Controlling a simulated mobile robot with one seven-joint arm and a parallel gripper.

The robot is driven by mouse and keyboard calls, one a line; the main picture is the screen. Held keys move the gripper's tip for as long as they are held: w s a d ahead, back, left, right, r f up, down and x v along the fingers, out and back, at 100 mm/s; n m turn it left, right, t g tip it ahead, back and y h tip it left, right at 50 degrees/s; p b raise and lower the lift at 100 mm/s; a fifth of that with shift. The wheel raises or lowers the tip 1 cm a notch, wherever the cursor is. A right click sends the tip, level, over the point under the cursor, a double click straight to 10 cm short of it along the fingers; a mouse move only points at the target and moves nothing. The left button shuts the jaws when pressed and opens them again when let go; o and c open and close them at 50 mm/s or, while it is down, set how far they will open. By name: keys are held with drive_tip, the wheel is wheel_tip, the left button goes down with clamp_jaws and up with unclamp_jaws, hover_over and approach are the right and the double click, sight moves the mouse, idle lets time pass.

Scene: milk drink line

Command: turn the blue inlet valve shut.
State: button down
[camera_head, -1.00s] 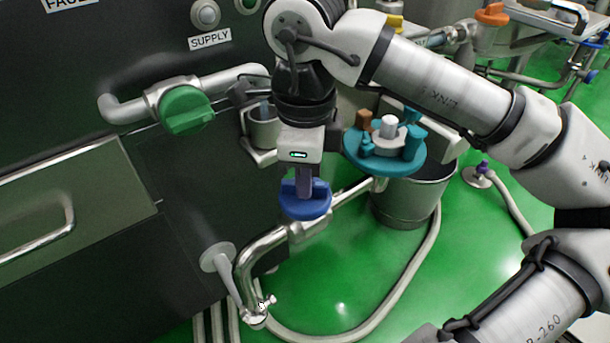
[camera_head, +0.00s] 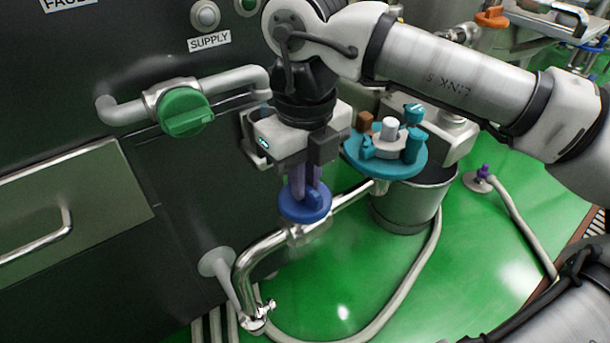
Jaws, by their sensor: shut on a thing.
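The blue inlet valve (camera_head: 305,207) is a round blue knob with a raised grip bar. It sits on top of the silver inlet pipe (camera_head: 258,253) that bends down at the left. My gripper (camera_head: 309,184) points down from above, its fingers shut on the valve's grip bar. The fingers hide part of the bar. The bar's visible end points toward the lower right.
A green valve (camera_head: 184,112) is on the wall pipe at the left. A pale hose (camera_head: 412,265) curves over the green floor.

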drive_tip(key=shift+m, duration=0.3)
idle(0.4)
drive_tip(key=c, duration=1.5)
unclamp_jaws()
drive_tip(key=shift+o, duration=0.2)
wheel_tip(320, 180, up, 14)
drive_tip(key=p, duration=0.4)
drive_tip(key=shift+f, duration=0.1)
